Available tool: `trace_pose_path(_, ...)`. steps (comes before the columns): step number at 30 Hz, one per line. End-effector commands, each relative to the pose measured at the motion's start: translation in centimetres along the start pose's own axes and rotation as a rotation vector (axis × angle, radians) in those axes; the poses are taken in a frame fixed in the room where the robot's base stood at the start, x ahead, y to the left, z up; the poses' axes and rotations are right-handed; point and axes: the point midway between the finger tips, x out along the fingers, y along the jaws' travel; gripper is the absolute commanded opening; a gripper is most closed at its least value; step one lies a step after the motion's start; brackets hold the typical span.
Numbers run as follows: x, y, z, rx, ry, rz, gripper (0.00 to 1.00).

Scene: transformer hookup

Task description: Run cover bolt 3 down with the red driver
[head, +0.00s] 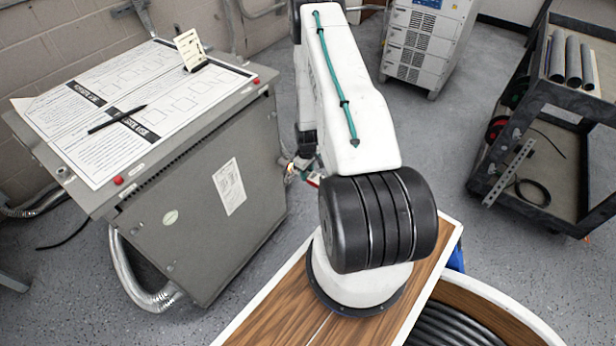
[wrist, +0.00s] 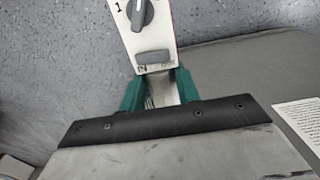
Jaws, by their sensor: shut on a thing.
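My gripper (wrist: 160,88) shows its two teal fingers in the wrist view, shut on the red driver (wrist: 153,30). The driver's pale face carries a grey dial and a grey button marked IN, with a thin red edge at right. Its tip is out of view. In the head view, my arm mostly hides the gripper and driver, beside the grey transformer cabinet (head: 215,215). Two red-capped fittings show on the cabinet's top edge, one at the near corner (head: 119,180) and one at right (head: 256,80). I cannot tell which is cover bolt 3.
Printed sheets (head: 70,115) with a black pen (head: 117,119) and a small standing card (head: 190,48) lie on the cabinet. A flexible metal conduit (head: 135,280) hangs at its front. A dark cart (head: 540,140) with pipes stands right.

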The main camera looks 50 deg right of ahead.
Motion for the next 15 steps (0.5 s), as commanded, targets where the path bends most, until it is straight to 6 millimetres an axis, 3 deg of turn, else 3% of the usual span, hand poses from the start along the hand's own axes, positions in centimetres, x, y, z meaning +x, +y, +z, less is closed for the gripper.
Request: trace_pose_path(15,-0.05,0.04,-0.37,0.000,0.001,0.001,0.00)
